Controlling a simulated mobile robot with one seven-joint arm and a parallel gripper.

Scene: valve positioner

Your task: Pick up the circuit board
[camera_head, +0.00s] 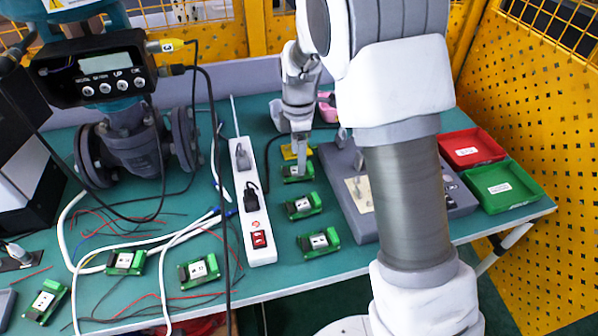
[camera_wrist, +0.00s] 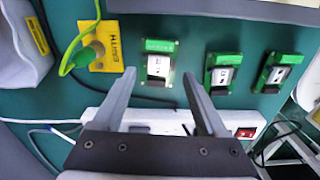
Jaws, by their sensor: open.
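Several green circuit boards with white-labelled modules lie on the teal table. In the head view, one board (camera_head: 297,171) is directly under my gripper (camera_head: 301,166). Two more, a middle board (camera_head: 303,205) and a front board (camera_head: 318,241), lie in a row toward the front edge. In the wrist view, the nearest board (camera_wrist: 158,62) sits ahead of and between the fingertips of my open gripper (camera_wrist: 158,72). The other two boards (camera_wrist: 222,74) (camera_wrist: 277,73) lie to its right. The jaws are empty, and I cannot tell their exact height above the board.
A white power strip (camera_head: 254,205) lies left of the row; it crosses beneath the jaws in the wrist view. A yellow tag (camera_wrist: 101,47) with a green cable is beside the nearest board. A grey block (camera_head: 372,200), a red tray (camera_head: 471,150) and a green tray (camera_head: 500,187) stand right. Loose wires and a valve (camera_head: 137,150) are left.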

